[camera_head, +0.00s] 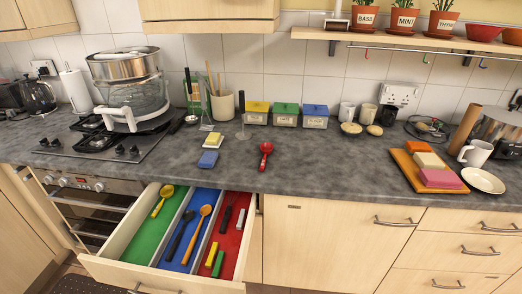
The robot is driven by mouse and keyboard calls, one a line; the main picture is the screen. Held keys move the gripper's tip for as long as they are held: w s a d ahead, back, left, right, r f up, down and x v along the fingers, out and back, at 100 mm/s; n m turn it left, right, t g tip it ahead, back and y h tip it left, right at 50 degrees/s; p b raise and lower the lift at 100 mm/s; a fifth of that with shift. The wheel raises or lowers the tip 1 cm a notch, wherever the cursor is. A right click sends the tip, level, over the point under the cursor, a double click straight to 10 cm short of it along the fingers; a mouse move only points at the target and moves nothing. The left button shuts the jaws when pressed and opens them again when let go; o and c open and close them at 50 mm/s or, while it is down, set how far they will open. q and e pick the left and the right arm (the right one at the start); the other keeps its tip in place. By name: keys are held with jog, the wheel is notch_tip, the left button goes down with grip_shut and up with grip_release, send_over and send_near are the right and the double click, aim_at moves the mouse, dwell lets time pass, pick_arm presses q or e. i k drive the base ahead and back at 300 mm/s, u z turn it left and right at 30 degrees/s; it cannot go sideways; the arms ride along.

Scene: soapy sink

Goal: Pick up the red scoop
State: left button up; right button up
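The red scoop (265,154) stands or lies on the grey counter near its front edge, just right of the open drawer. Its bowl end is toward the front and its handle points to the back. Neither of my grippers is in the head camera view, and nothing touches the scoop.
An open drawer (120,271) with green, blue and red sections holds several utensils below the counter. A blue sponge (208,159) lies left of the scoop. A wooden board (402,165) with coloured blocks is at the right. The counter (325,165) right of the scoop is clear.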

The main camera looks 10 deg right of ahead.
aim_at(266, 148)
jog(key=k, duration=1.3)
jog(key=z, duration=0.45)
jog(key=i, duration=0.4)
jog(key=z, duration=0.85)
jog(key=i, duration=1.5)
jog(key=u, duration=0.55)
